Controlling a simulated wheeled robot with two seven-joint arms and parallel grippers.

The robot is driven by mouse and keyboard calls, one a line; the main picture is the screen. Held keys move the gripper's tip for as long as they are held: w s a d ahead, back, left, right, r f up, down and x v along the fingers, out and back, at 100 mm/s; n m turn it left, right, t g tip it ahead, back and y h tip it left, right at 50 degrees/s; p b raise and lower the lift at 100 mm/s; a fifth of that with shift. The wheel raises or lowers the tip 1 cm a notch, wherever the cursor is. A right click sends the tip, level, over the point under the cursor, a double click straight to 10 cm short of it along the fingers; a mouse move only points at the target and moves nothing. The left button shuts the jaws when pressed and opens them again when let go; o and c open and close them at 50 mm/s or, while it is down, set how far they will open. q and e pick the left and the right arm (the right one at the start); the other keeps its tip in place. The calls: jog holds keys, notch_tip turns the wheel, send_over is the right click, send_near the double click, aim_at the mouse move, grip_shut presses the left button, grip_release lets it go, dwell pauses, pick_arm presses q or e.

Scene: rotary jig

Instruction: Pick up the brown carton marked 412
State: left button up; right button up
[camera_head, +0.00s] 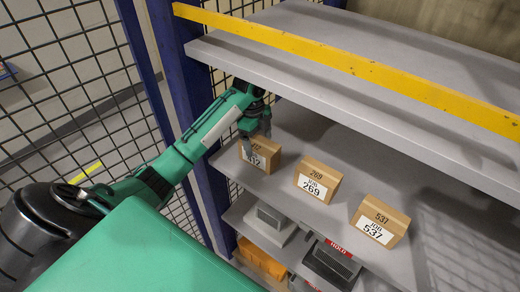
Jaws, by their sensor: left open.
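The brown carton marked 412 (261,157) stands on the middle grey shelf, leftmost of three cartons, with a white label on its front. My left gripper (256,135) is open at this carton, its fingers pointing down over the top and partly covering the printed number. I cannot tell whether the fingers touch it. My right gripper is not in view.
Brown cartons marked 269 (317,180) and 537 (380,221) stand to the right on the same shelf (345,228). An upper shelf with a yellow front beam (350,63) hangs above. A blue post (190,100) and black mesh stand at left. Grey items and an orange bin (262,262) sit below.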

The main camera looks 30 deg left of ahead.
pick_arm(q)
jog(key=shift+f+p, duration=0.8)
jog(key=shift+f, duration=0.1)
jog(key=shift+w+d+f+p, duration=0.15)
jog(key=shift+f+p, duration=0.1)
jog(key=shift+f, duration=0.35)
jog(key=shift+w+f+p, duration=0.1)
jog(key=shift+f+p, duration=0.15)
jog(key=shift+f, duration=0.35)
jog(key=shift+d+f, duration=0.1)
jog(key=shift+f, duration=0.25)
jog(key=shift+s, duration=0.1)
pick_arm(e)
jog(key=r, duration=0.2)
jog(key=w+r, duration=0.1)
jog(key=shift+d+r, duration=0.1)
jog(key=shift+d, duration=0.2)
pick_arm(q)
jog(key=c, duration=1.4)
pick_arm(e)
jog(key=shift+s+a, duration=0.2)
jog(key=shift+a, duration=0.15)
pick_arm(q)
jog(key=shift+r, duration=0.1)
